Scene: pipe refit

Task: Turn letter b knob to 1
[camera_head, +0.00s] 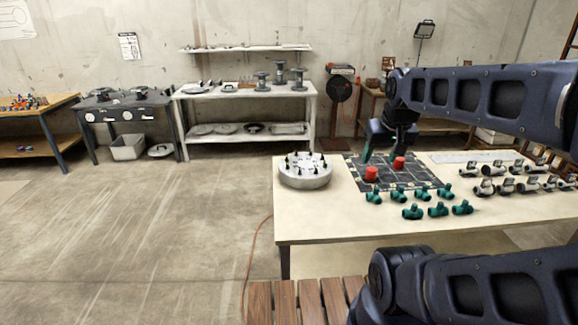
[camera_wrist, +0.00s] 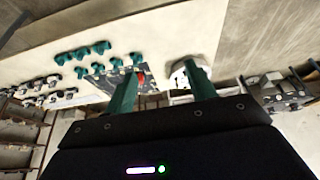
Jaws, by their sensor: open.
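No knob with a readable letter b shows. A dark unit at the right edge of the wrist view (camera_wrist: 280,92) looks like the same bench. My gripper (camera_head: 382,153) is over the pale table, above the dark grid board, far from the bench. Its green fingers in the wrist view (camera_wrist: 162,88) are spread with nothing between them.
The pale table (camera_head: 330,226) holds a round white fixture (camera_head: 305,172), a dark grid board (camera_head: 415,177) with red pieces (camera_head: 372,173), several green fittings (camera_head: 438,209) and several white fittings (camera_head: 505,186). White shelving (camera_head: 247,138) stands at the back. The floor at left is clear.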

